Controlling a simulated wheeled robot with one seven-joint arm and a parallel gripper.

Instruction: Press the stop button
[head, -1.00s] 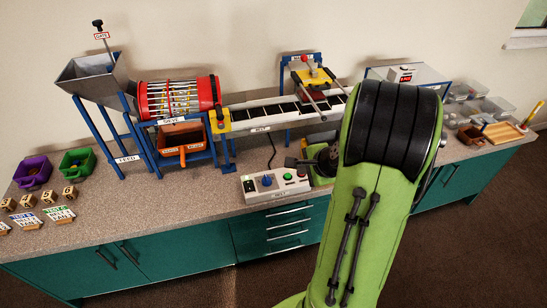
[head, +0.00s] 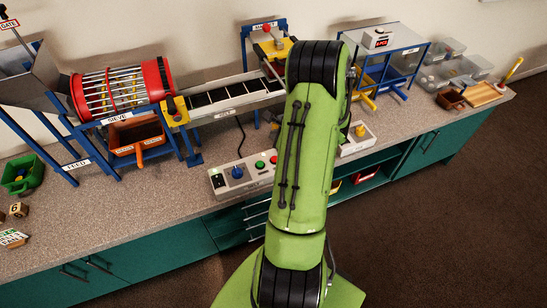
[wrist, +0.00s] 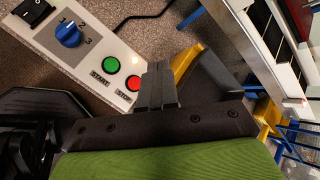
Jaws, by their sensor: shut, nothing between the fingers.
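The red stop button (wrist: 133,83) is on the white control box (wrist: 85,50), just above its STOP label. In the head view the stop button (head: 273,160) shows beside my green arm. My gripper (wrist: 158,85) is shut and empty. In the wrist view its dark fingertips appear just right of the stop button; I cannot tell whether they touch it. In the head view my arm hides the gripper.
The green start button (wrist: 111,64) and a blue dial (wrist: 68,34) share the box. Behind are the belt (head: 235,97) and the red-ended sieve (head: 120,88). Another white box (head: 357,138) with a yellow knob stands right of my arm.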

